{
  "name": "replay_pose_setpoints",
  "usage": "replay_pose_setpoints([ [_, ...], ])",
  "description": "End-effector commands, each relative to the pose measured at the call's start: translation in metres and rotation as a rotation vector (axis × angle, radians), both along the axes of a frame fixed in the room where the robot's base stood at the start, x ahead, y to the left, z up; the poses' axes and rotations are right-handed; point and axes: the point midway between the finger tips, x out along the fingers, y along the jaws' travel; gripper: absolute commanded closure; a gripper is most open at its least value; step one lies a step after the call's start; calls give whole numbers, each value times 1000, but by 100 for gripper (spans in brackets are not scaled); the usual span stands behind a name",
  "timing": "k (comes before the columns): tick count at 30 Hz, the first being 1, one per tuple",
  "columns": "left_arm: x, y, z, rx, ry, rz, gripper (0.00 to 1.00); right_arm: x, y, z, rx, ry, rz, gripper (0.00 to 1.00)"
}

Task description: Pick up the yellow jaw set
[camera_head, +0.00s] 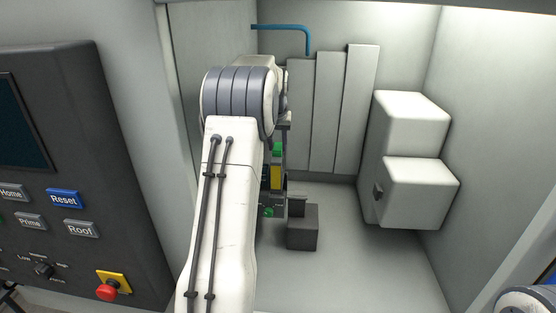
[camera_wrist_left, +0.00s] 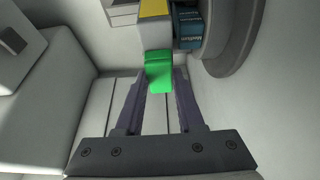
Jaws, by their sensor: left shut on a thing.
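The yellow jaw set (camera_head: 277,177) shows in the head view as a narrow upright yellow strip, partly hidden behind my left arm. Green parts show above and below it. In the wrist view the yellow face (camera_wrist_left: 153,8) is at the top edge, above a grey block with a green end (camera_wrist_left: 158,72). My left gripper (camera_wrist_left: 163,82) is shut on this green end, one finger on each side. In the head view my arm hides most of this gripper. My right gripper is not in view.
A small dark grey block (camera_head: 303,228) stands on the enclosure floor. White boxes (camera_head: 420,190) project from the right wall. Tall grey panels (camera_head: 330,110) line the back. A control panel (camera_head: 60,150) is at left. Dark teal labelled parts (camera_wrist_left: 187,26) sit close beside the grey block.

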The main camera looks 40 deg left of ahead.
Motion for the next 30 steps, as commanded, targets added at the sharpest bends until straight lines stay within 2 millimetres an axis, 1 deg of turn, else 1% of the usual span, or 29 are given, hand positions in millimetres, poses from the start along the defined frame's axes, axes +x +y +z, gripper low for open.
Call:
replay_pose_setpoints([
  [1, 1, 1, 12, 5, -9, 0, 100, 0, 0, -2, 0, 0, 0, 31],
  [6, 1, 1, 47, 5, -8, 0, 100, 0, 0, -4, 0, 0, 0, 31],
  [9, 1, 1, 67, 4, -7, 0, 100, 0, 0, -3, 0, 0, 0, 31],
  [13, 1, 0, 89, 4, -6, 0, 100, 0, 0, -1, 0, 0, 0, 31],
  [15, 1, 0, 97, 3, -5, 0, 100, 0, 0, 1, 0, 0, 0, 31],
  [20, 0, 0, 110, 2, -3, 0, 100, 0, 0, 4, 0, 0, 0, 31],
  [30, 0, 0, 130, 2, -3, 0, 100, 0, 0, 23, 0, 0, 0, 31],
])
